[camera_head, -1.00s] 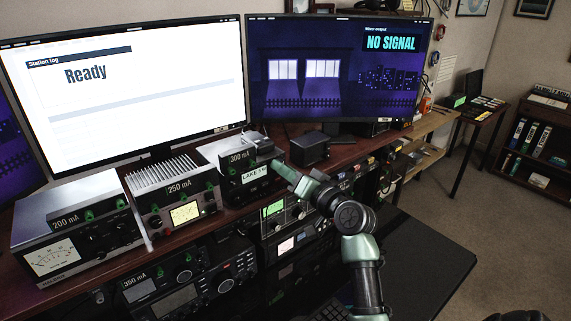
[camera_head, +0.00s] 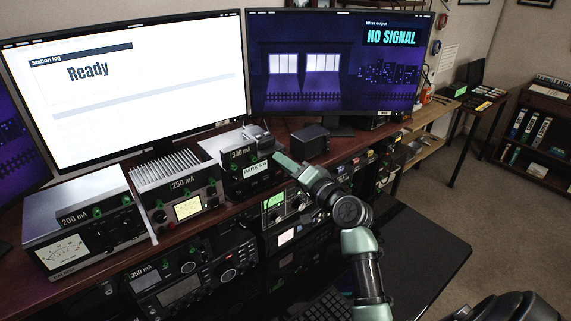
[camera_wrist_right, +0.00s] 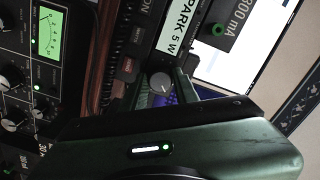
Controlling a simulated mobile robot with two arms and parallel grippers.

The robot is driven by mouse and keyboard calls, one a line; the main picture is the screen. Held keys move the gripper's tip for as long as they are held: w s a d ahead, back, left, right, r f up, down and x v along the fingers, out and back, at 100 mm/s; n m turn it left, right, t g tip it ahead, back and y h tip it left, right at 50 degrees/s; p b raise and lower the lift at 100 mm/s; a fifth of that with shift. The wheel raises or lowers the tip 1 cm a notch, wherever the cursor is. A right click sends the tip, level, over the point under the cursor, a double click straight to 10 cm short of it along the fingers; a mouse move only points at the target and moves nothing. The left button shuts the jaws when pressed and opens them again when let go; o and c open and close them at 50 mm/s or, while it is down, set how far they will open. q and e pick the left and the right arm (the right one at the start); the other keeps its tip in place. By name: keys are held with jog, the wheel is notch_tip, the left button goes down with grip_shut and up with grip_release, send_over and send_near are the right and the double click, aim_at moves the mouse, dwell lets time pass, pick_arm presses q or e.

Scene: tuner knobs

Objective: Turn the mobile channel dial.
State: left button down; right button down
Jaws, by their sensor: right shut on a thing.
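The mobile radio (camera_head: 236,183) is a small dark box at the desk's front edge, with a 300 mA tag (camera_head: 243,153) on it. Its white display (camera_wrist_right: 183,27) reads PARK 5 W in the right wrist view. The round grey channel dial (camera_wrist_right: 160,83) sits beside the display, at the jaws of my right gripper. My right gripper (camera_head: 279,160) reaches in from the right and is shut on the dial. In the head view the gripper hides the dial. My left gripper is not in view.
Radios tagged 200 mA (camera_head: 80,217) and 250 mA (camera_head: 183,184) stand left of the mobile radio. A black box (camera_head: 310,142) stands behind my gripper. More equipment, including a 350 mA unit (camera_head: 185,278), fills the rack below. A monitor reads NO SIGNAL (camera_head: 391,38).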

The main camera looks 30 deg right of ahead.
jog(key=c, duration=1.1)
grip_release()
jog(key=s+b, duration=0.1)
jog(key=s, duration=0.4)
jog(key=s+b, duration=0.1)
jog(key=s, duration=0.1)
jog(key=shift+s+d+b, duration=0.3)
jog(key=shift+s+d, duration=0.05)
